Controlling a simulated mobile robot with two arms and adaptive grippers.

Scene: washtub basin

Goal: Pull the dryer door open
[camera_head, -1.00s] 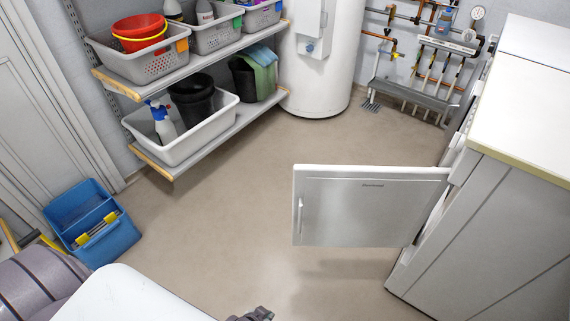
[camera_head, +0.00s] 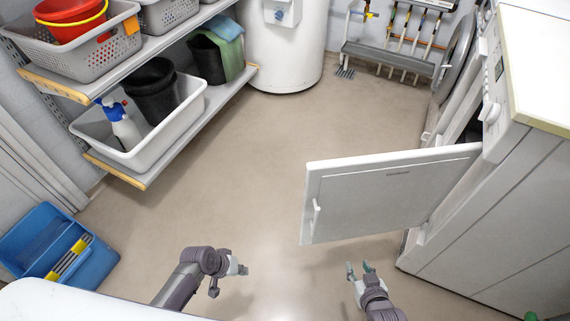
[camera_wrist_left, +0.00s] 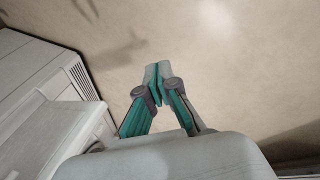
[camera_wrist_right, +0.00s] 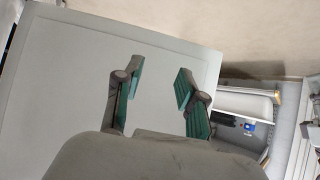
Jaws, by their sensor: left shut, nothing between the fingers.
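The dryer door (camera_head: 390,190) is a white panel standing well open, swung out from the white dryer body (camera_head: 500,205) at the right in the head view. Its slim handle (camera_head: 316,217) is near the free edge. My left gripper (camera_head: 243,269) is shut and empty, left of the door and apart from it; its closed fingers show over floor in the left wrist view (camera_wrist_left: 158,72). My right gripper (camera_head: 358,267) is open and empty, just below the door in the head view. The right wrist view shows its spread fingers (camera_wrist_right: 158,88) before a white panel, apparently the door (camera_wrist_right: 60,80).
Shelves (camera_head: 215,105) with baskets and a white tub (camera_head: 185,135) stand at the left. A blue caddy (camera_head: 55,245) is on the floor at lower left. A white tank (camera_head: 283,50) and pipework stand at the back. The middle floor is clear.

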